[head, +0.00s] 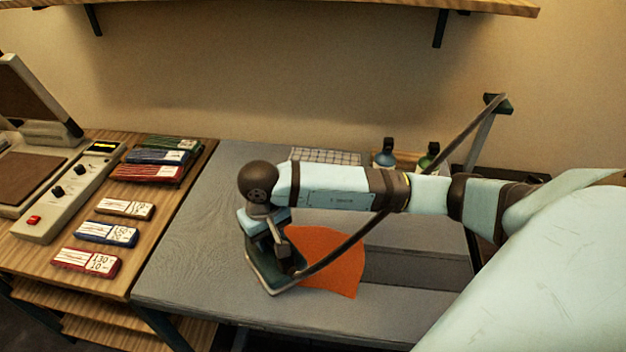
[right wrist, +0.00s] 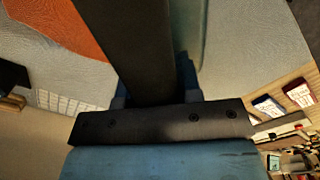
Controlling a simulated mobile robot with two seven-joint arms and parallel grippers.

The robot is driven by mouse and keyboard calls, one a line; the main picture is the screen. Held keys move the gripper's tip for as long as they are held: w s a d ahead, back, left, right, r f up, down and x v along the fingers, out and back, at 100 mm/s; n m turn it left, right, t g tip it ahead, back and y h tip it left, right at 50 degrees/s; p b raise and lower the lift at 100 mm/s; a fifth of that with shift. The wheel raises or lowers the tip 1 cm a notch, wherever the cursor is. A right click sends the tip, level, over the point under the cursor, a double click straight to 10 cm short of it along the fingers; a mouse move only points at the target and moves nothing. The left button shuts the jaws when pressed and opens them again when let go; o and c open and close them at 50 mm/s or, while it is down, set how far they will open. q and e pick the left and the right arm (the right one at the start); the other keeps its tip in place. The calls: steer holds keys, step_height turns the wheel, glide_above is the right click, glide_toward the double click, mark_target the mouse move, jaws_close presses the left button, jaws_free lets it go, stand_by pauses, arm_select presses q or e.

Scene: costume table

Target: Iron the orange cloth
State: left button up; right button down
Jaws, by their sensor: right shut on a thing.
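The orange cloth (head: 331,264) lies on the grey board (head: 190,262), partly covered by my right arm and the cord. It also shows at the upper left of the right wrist view (right wrist: 58,27). A dark green iron (head: 268,274) is at the cloth's left edge, low over the board. Whether it touches the board or overlaps the cloth I cannot tell. My right gripper (head: 268,238) is above the iron and shut on it; the grip itself is mostly hidden. My left gripper is not in view.
The iron's cord (head: 352,240) runs up right to a stand (head: 490,108). Two bottles (head: 385,154) stand behind my arm. Left is a wooden table (head: 160,215) with a press machine (head: 70,185) and several labelled packets (head: 88,262). The board's left part is clear.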

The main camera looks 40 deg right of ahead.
steer(key=shift+r+p, duration=0.45)
steer(key=shift+r, duration=1.4)
